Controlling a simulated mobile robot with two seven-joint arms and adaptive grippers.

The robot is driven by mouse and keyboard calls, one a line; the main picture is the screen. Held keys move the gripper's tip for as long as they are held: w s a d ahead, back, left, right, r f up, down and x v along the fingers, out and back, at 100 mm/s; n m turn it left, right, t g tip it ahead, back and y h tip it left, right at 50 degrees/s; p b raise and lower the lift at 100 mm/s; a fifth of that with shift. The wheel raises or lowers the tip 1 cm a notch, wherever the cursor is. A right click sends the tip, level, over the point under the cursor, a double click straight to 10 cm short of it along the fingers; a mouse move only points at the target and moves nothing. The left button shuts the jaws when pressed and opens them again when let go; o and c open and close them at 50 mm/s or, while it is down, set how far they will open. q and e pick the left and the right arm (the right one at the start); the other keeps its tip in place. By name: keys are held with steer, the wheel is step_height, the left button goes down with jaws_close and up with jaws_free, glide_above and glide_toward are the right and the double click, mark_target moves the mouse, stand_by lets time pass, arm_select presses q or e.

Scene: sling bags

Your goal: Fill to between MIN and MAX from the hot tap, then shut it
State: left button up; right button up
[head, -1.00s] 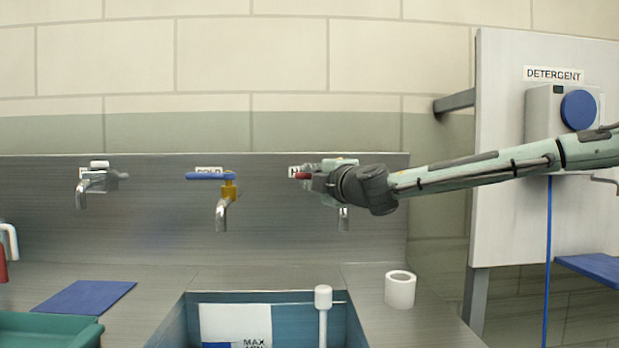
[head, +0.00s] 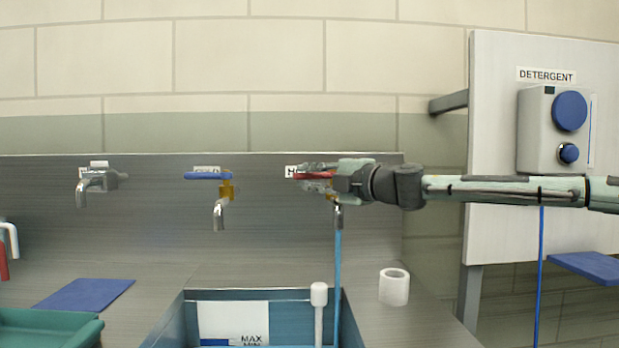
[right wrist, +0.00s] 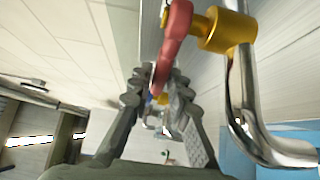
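The hot tap's spout (head: 338,215) is at the right of the back panel, and a blue stream of water (head: 338,270) runs from it into the sink (head: 170,325). Its red lever (head: 310,176) points left; it also shows in the right wrist view (right wrist: 174,35). My right gripper (head: 308,176) is at this lever, its fingers apart with the lever's end between them; a firm grip is not visible. The white gauge panel (head: 233,318) with MAX and MIN marks is inside the sink; its lower part is cut off, so the level is unclear. My left gripper is not in view.
The cold tap (head: 222,200) with a blue lever is left of the hot tap. A white standpipe (head: 319,300) stands in the sink. A white roll (head: 394,287) is right of it. A detergent dispenser (head: 545,130) hangs at right. A green tray (head: 45,328) is at left.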

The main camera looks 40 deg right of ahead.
steer(key=shift+o, duration=1.2)
steer(key=shift+s+d+r, duration=0.1)
steer(key=shift+s+r, duration=0.05)
steer(key=shift+s, duration=0.55)
steer(key=s+d, duration=0.1)
steer(key=s, duration=0.9)
steer(key=shift+s+d, duration=0.25)
steer(key=shift+d, duration=0.1)
steer(key=shift+f, duration=0.2)
